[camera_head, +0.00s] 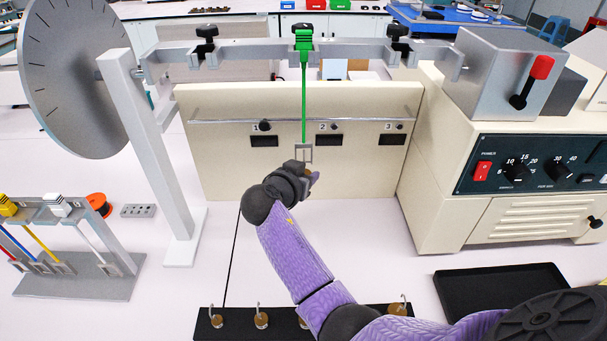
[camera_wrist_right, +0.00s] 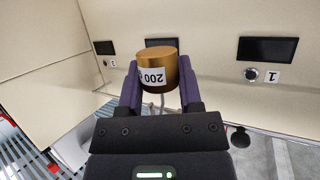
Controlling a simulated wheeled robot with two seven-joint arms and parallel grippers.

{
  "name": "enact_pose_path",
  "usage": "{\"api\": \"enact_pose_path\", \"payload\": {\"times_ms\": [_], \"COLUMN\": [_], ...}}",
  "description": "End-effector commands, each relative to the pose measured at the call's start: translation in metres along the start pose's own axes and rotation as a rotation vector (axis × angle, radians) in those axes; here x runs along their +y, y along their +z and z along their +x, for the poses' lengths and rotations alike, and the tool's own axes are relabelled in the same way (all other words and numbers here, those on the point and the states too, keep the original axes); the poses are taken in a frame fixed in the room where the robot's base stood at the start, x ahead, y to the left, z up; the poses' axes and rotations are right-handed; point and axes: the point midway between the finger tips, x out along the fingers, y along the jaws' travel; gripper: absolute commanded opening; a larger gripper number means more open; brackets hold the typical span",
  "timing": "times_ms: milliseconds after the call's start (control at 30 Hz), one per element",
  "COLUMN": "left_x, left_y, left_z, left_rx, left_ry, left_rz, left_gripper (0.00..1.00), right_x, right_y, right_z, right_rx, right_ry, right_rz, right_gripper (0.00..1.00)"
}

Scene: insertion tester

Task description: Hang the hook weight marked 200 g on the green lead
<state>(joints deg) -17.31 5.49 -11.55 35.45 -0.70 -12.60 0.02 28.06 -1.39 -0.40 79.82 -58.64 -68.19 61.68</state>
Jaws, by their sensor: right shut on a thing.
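The green lead (camera_head: 304,105) hangs straight down from a green clamp (camera_head: 304,40) on the metal bar. A small grey square frame (camera_head: 304,153) is at its lower end. My right gripper (camera_head: 308,174) is just below that frame in the head view. In the right wrist view my right gripper (camera_wrist_right: 160,90) is shut on the brass weight (camera_wrist_right: 157,66) with a white label reading 200. Its thin hook (camera_wrist_right: 162,101) shows between the fingers. I cannot tell whether the hook touches the frame. The weight is mostly hidden in the head view. My left gripper is not in view.
A black rack (camera_head: 232,333) with several hooked brass weights stands in front. A cream panel (camera_head: 220,165) is behind the lead. A stand with coloured leads (camera_head: 80,285) is at left, a control box (camera_head: 440,215) and black tray (camera_head: 500,290) at right.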

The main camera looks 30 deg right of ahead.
Motion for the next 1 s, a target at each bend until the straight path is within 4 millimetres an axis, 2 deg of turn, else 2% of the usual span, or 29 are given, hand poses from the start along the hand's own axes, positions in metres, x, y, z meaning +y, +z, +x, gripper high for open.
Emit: {"api": "enact_pose_path", "payload": {"times_ms": [267,700,900,933,1000], "left_x": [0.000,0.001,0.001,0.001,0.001], "left_y": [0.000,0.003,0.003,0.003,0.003], "left_z": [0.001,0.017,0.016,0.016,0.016], "left_rx": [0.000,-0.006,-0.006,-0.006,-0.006], "left_ry": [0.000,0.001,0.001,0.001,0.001], "left_rz": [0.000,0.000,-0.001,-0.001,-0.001], "left_gripper": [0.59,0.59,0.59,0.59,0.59], "right_x": [0.000,0.000,0.000,0.000,0.000], "right_y": [0.001,0.017,0.016,0.016,0.016], "right_z": [0.000,0.007,0.007,0.007,0.007], "right_rx": [0.001,0.001,0.001,0.001,0.001], "right_ry": [0.000,0.000,0.000,0.000,0.000], "right_rz": [0.000,-0.001,0.000,0.000,0.000], "right_gripper": [0.00,0.00,0.00,0.47,0.62]}}
